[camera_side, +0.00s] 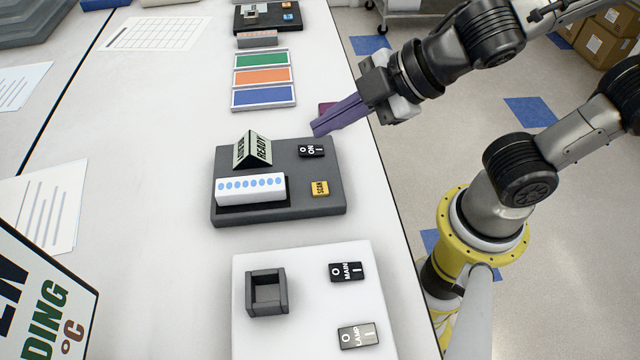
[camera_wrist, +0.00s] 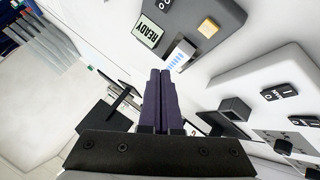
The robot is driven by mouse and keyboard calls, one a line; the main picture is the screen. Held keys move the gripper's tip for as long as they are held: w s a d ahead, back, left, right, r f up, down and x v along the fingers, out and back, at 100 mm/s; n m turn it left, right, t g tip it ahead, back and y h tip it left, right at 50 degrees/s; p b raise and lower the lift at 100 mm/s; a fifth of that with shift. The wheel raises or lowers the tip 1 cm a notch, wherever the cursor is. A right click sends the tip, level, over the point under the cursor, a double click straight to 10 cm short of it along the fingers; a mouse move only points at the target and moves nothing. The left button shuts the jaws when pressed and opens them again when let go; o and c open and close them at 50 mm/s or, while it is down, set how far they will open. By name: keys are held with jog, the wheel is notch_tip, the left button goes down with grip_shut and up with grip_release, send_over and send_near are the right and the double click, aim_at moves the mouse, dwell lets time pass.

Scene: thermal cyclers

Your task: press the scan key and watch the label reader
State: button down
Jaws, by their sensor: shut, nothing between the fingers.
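The label reader is a dark grey device (camera_side: 222,165) on the white table in the side view. It carries a small tent sign (camera_side: 257,150) that reads READY, a white strip (camera_side: 250,189) with a row of blue dots, an ON rocker switch (camera_side: 312,151) and a yellow SCAN key (camera_side: 320,189). The wrist view also shows the yellow key (camera_wrist: 208,27) and the READY sign (camera_wrist: 147,31). My gripper (camera_side: 318,128) has long purple fingers, shut and empty. Their tips are above and behind the device's back right corner, apart from the scan key.
A white device (camera_side: 305,305) with MAIN and LAMP switches and a dark square holder stands in front. Behind are green, orange and blue panels (camera_side: 263,76) and another dark device (camera_side: 268,18). Papers (camera_side: 48,205) and a large sign (camera_side: 45,310) lie to the left.

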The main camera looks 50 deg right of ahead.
jog(key=shift+s+a+f, duration=0.1)
jog(key=shift+s+a, duration=0.25)
jog(key=shift+a, duration=0.1)
send_near(312, 185)
jog(key=shift+w+r+x, duration=0.15)
jog(key=shift+x, duration=0.7)
jog(key=shift+w+r+x, duration=0.1)
jog(key=shift+r+x, duration=0.05)
jog(key=shift+x, duration=0.7)
jog(key=shift+w+r+x, duration=0.1)
jog(key=shift+w+x, duration=0.05)
jog(key=shift+x, duration=0.75)
jog(key=shift+a, duration=0.1)
jog(key=shift+f, duration=0.35)
jog(key=shift+f, duration=0.4)
dwell(1.0)
jog(key=shift+r, duration=0.8)
